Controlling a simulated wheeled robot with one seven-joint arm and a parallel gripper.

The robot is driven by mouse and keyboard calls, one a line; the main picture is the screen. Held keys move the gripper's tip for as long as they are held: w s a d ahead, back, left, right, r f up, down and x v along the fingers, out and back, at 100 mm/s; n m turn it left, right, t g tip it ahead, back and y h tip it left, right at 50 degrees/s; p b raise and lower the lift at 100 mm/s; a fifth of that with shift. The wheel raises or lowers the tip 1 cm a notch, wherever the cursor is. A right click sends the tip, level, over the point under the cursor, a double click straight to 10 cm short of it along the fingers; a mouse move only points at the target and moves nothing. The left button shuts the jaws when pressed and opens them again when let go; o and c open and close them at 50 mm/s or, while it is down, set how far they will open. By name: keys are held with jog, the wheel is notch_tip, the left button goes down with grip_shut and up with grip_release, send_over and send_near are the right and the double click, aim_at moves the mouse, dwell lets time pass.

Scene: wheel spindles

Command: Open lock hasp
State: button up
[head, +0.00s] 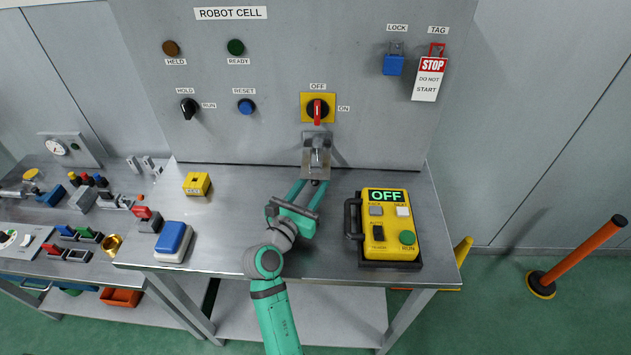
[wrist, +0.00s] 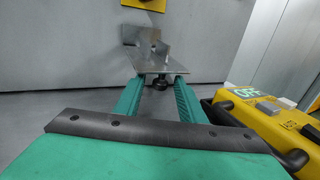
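The lock hasp (head: 316,150) is a grey metal plate with a hinged part on the cell wall, just below the yellow switch plate with its red handle (head: 317,111). In the wrist view the hasp (wrist: 155,58) sticks out toward me, with a small dark knob (wrist: 160,83) under its near edge. My gripper (head: 310,182) is just below and in front of the hasp. In the wrist view its two green fingers (wrist: 158,90) stand apart on either side of the knob, with gaps visible. The fingertips are partly hidden by the hasp plate.
A yellow block (head: 197,184) and a blue-topped box (head: 173,241) are on the left. A blue padlock (head: 393,65) and STOP tag (head: 430,78) hang above right.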

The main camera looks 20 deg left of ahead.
aim_at(315, 176)
jog(key=shift+w+d, duration=0.1)
jog(key=shift+w, duration=0.45)
grip_shut()
jog(key=shift+s+d+r, duration=0.1)
jog(key=shift+s+r, duration=0.15)
jog(key=shift+r, duration=0.5)
jog(key=shift+s+d+r, duration=0.1)
jog(key=shift+s+r, duration=0.2)
jog(key=shift+r, duration=0.4)
jog(key=shift+s+r, duration=0.25)
jog(key=shift+r, duration=0.5)
grip_release()
jog(key=shift+f, duration=0.1)
jog(key=s+a, duration=0.1)
jog(key=s, duration=0.9)
jog(key=shift+s, duration=0.35)
